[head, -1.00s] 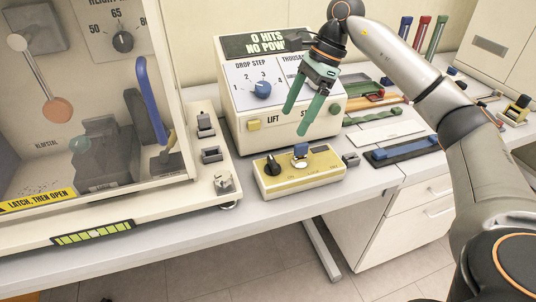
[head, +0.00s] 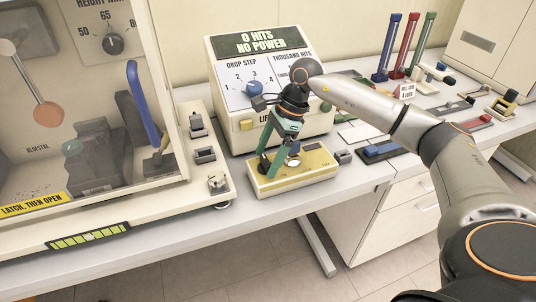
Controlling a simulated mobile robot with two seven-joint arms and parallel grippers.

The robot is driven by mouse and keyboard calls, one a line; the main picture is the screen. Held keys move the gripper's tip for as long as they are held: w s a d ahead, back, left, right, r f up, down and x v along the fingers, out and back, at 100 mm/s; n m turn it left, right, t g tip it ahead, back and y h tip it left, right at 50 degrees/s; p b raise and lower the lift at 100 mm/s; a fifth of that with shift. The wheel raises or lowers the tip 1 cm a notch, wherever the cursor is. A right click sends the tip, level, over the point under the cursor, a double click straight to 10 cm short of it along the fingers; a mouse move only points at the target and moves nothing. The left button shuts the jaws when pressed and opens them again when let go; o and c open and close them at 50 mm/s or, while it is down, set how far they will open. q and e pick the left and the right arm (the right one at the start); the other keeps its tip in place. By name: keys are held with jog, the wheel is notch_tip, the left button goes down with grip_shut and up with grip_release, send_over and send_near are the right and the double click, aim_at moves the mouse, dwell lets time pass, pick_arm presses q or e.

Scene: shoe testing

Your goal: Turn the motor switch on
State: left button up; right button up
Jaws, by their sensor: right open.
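A yellow control box (head: 313,170) stands on the bench in front of the cream machine. A blue-topped switch (head: 295,148) sits at its back edge, partly behind my right gripper. A black knob (head: 264,164) is at the box's left end, partly covered by the fingers. No label naming the motor switch is legible. My right gripper (head: 270,160) points down over the left part of the box, its green fingers open around or just in front of the knob; contact cannot be told. The machine's display (head: 263,42) reads "0 HITS NO POWER". My left gripper is out of view.
A clear-walled test cabinet (head: 85,140) fills the left. The cream machine (head: 225,125), with a blue dial (head: 254,88), stands behind the box. Small grey blocks (head: 204,155) lie at left. Blue, red and green posts (head: 406,45) and tools are at back right.

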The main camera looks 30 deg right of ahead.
jog(key=c, duration=1.4)
jog(key=shift+m, duration=0.3)
jog(key=m+t+b, duration=0.1)
jog(key=m, duration=0.1)
jog(key=m+t+h+b, duration=0.1)
jog(key=m, duration=0.2)
jog(key=shift+s+f, duration=0.1)
jog(key=shift+s, duration=0.05)
jog(key=m, duration=0.2)
jog(key=m+t+h+b, duration=0.1)
jog(key=m, duration=0.1)
jog(key=m+h+b, duration=0.1)
jog(key=m, duration=0.1)
jog(key=shift+a, duration=0.25)
jog(key=m+h+b, duration=0.1)
jog(key=m, duration=0.3)
jog(key=shift+a+m+t+h+b, duration=0.1)
jog(key=shift+m+t+h+b, duration=0.2)
jog(key=shift+h+b, duration=0.1)
jog(key=shift+m+h, duration=0.4)
jog(key=shift+m, duration=0.5)
